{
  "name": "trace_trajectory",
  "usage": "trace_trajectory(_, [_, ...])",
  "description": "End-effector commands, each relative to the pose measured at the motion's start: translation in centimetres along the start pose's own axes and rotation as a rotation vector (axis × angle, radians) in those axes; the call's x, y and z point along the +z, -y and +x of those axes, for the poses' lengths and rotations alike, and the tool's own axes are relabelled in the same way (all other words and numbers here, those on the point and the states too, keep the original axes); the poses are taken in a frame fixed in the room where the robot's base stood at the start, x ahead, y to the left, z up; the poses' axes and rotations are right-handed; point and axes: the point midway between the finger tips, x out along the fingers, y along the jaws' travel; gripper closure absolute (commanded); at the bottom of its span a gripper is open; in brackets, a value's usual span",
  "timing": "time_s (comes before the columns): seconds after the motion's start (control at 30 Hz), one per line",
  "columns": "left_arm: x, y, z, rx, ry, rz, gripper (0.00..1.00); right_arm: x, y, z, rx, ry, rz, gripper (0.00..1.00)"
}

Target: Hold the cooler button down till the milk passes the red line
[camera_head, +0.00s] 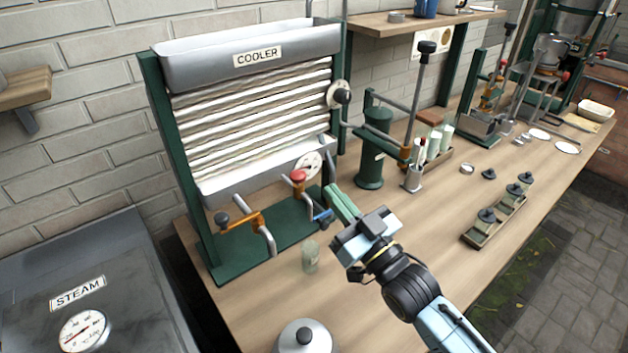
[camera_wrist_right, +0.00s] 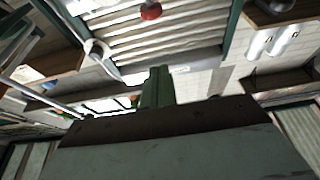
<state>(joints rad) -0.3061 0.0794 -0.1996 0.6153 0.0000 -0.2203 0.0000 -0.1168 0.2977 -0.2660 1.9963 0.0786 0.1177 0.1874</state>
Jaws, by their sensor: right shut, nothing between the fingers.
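The cooler (camera_head: 258,55) is a green-framed stand with a grey trough on top and pale ridged pipes below. A red button (camera_head: 298,176) sits at its lower front; it also shows at the top of the right wrist view (camera_wrist_right: 151,11). A small glass jar (camera_head: 310,257) stands on the table in front; I cannot make out a red line or a milk level in it. My right gripper (camera_head: 340,204) is shut and empty, its green fingers a little right of the button and apart from it. Its fingers also show in the wrist view (camera_wrist_right: 157,86). My left gripper is out of view.
An orange-handled tap (camera_head: 245,222) and a blue-handled one (camera_head: 322,214) flank the button. A lidded metal can (camera_head: 305,338) stands at the front edge. A steam cabinet (camera_head: 80,292) is at left. A tray of weights (camera_head: 495,222) lies right. Bare table (camera_head: 430,235) lies beyond my right arm.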

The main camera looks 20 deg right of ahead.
Motion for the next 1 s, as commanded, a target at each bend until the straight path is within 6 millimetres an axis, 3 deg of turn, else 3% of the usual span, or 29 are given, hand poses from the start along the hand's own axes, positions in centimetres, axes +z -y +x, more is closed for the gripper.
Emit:
trace_trajectory(0.17, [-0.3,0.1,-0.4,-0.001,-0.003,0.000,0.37,-0.2,0.0,2.3,0.000,-0.003,-0.001,1.00])
trace_trajectory(0.53, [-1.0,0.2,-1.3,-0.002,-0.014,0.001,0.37,-0.2,0.0,9.9,0.000,-0.002,0.000,1.00])
trace_trajectory(0.7, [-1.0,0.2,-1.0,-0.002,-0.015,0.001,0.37,2.5,0.0,8.9,0.001,0.005,0.001,1.00])
trace_trajectory(1.0, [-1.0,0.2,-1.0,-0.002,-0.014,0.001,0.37,3.8,0.0,8.4,0.000,0.001,0.000,1.00])
